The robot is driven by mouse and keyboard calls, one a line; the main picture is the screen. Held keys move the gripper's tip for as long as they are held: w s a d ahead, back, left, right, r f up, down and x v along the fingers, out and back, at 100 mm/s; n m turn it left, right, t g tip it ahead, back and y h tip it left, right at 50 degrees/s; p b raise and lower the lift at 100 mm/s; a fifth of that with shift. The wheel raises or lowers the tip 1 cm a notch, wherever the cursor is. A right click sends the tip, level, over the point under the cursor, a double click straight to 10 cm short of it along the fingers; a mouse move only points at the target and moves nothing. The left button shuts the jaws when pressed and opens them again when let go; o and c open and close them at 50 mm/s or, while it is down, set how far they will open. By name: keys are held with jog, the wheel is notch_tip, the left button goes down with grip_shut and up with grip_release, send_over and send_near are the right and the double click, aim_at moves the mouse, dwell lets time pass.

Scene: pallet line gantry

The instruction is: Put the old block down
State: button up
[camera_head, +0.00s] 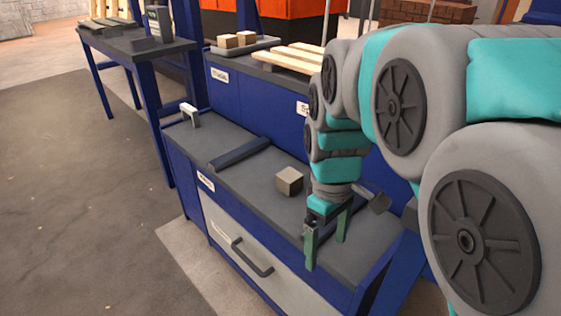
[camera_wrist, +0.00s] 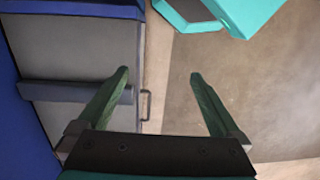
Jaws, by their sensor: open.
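A grey-brown block (camera_head: 289,181) sits on the grey top of the lower blue bench (camera_head: 235,180), between a dark bar and my arm. My gripper (camera_head: 326,252) is open at the right front part of that bench, pointing down, to the right of the block and apart from it. In the wrist view my gripper (camera_wrist: 159,73) has its two green fingers wide apart with nothing between them. The wrist view does not show the block. Two lighter tan blocks (camera_head: 237,40) sit on a tray at the back. No label marks any block as old.
A dark bar (camera_head: 240,153) and a small white-faced stand (camera_head: 189,115) are on the bench left of the block. A dark piece (camera_head: 379,203) lies right of my gripper. Pale wooden slats (camera_head: 287,58) lie on the raised back shelf. A drawer handle (camera_head: 252,258) sticks out in front.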

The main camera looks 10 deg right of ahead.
jog(key=w+r+n+b, duration=0.1)
jog(key=w+n, duration=0.8)
jog(key=w, duration=0.8)
jog(key=n+t+b, duration=0.1)
jog(key=n, duration=0.8)
send_over(290, 174)
jog(key=shift+w+d+f, duration=0.1)
jog(key=shift+f, duration=0.35)
jog(key=shift+w+d+f, duration=0.1)
jog(key=shift+f, duration=0.35)
notch_tip(290, 174, down, 2)
jog(key=shift+s+a+f, duration=0.1)
jog(key=shift+s+f, duration=0.05)
jog(key=shift+f, duration=1.35)
jog(key=shift+s+a+f, duration=0.1)
jog(key=shift+f, duration=1.35)
jog(key=shift+c, duration=0.2)
jog(key=c, duration=1.5)
jog(key=shift+o, duration=0.2)
jog(key=shift+r, duration=0.1)
jog(key=shift+r, duration=0.1)
